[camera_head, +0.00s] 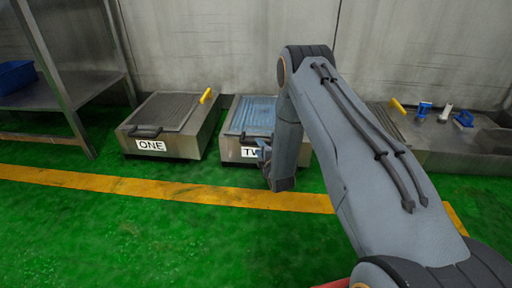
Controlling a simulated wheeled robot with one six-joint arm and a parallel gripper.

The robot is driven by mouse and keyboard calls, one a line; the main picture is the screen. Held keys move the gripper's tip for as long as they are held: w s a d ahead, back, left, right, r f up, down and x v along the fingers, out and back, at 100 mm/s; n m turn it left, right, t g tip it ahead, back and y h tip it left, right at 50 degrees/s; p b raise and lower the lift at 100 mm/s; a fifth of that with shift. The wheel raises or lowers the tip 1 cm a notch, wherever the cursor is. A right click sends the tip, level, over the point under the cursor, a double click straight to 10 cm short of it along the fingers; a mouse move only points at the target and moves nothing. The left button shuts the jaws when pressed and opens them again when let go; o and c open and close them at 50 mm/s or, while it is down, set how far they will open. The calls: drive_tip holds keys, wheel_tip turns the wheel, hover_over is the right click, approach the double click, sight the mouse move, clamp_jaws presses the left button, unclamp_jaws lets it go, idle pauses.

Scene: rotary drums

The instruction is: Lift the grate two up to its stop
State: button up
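Grate two (255,113) is the bluish ribbed panel on top of the low metal box (228,148) labelled "TW", the rest of the label being hidden. The grate appears to lie flat on its box. My arm covers its right side. My gripper (262,151) points down at the front edge of this box, close to the label. It is small and partly hidden by my arm, so I cannot tell whether its fingers are open or shut, or whether they touch a handle. No handle of grate two shows clearly.
Box "ONE" (186,148), with a dark grate, black handle and yellow lever (206,96), stands to the left. A metal bench (440,150) with blue clamps (464,119) is at right. A steel rack (75,85) stands far left. Green floor in front is clear.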

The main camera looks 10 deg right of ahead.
drive_tip(key=shift+w+a+f+b, duration=0.1)
drive_tip(key=shift+w+f+b, duration=0.15)
drive_tip(key=shift+w+b, duration=0.7)
drive_tip(key=shift+w+a+f+b, duration=0.1)
drive_tip(key=shift+w+f+b, duration=0.1)
drive_tip(key=shift+w, duration=1.35)
drive_tip(key=shift+c, duration=0.5)
clamp_jaws()
